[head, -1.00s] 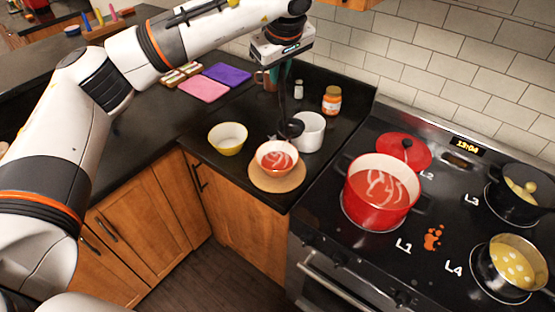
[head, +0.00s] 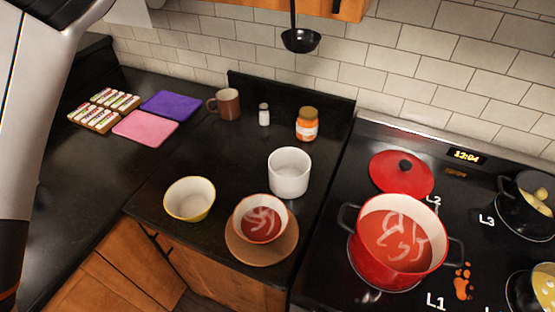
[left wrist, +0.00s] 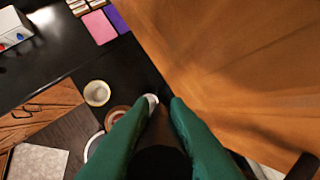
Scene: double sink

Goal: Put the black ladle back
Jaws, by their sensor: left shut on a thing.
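The black ladle (head: 300,40) hangs at the top middle of the head view, bowl down, in front of the white tiled wall. Its upper handle runs out of the top of the picture. My left gripper (left wrist: 163,102) shows in the left wrist view as two green fingers, shut on the ladle's handle, which is mostly hidden between them. In the head view the gripper is out of the picture, and only part of my left arm shows at the left edge. My right gripper is in neither view.
A wooden cabinet (head: 345,8) is close beside the ladle; it fills the right of the left wrist view (left wrist: 240,60). Below are a white pot (head: 289,173), a bowl of red soup (head: 262,222), a jar (head: 307,125) and a red pot (head: 398,245) on the stove.

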